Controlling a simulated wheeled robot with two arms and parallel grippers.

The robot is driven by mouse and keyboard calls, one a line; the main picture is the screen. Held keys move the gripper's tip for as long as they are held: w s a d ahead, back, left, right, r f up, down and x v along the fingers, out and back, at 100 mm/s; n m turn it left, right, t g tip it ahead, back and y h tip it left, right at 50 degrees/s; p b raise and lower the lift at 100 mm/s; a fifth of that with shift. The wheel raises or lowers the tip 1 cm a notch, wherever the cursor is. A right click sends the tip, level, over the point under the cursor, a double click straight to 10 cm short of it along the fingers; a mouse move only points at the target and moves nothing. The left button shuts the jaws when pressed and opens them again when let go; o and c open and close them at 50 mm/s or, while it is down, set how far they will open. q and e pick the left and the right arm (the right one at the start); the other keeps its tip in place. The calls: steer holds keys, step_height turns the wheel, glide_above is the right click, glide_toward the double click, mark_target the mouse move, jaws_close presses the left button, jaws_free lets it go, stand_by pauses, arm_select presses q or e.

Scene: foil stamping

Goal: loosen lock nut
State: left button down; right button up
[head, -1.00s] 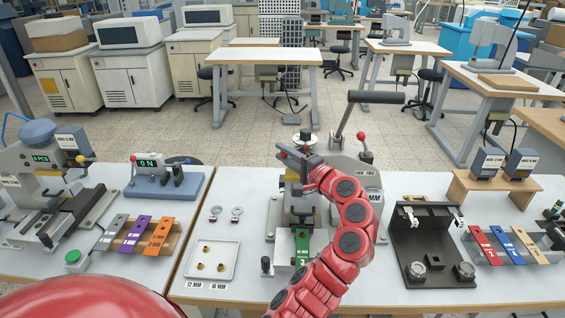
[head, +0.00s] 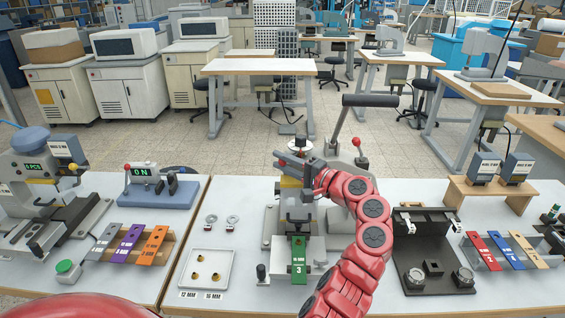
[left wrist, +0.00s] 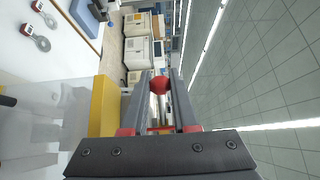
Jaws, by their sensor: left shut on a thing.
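The foil stamping press (head: 318,226) stands at the middle of the near table, with a long black-gripped lever (head: 369,101) rising at its back right. My left gripper (head: 291,161) is at the press's upper part, its fingers lying level and pointing left. In the left wrist view, a red ball knob (left wrist: 160,85) and a shiny metal shank (left wrist: 157,108) show between the two fingers. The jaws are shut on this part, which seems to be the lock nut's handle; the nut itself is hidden. My right gripper is in no view.
A green strip (head: 299,262) lies at the press's front. A white tray (head: 183,277) with several brass pieces is left of it. A black fixture (head: 431,278) stands to the right. A second press (head: 40,195) is on the left table.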

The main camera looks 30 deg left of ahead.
arm_select(q)
steer(key=c, duration=0.7)
jaws_free()
steer(key=d, duration=0.5)
steer(key=s+d+b, duration=0.1)
steer(key=d, duration=0.5)
steer(key=s+d+b, duration=0.1)
steer(key=d, duration=0.5)
steer(key=shift+d, duration=0.15)
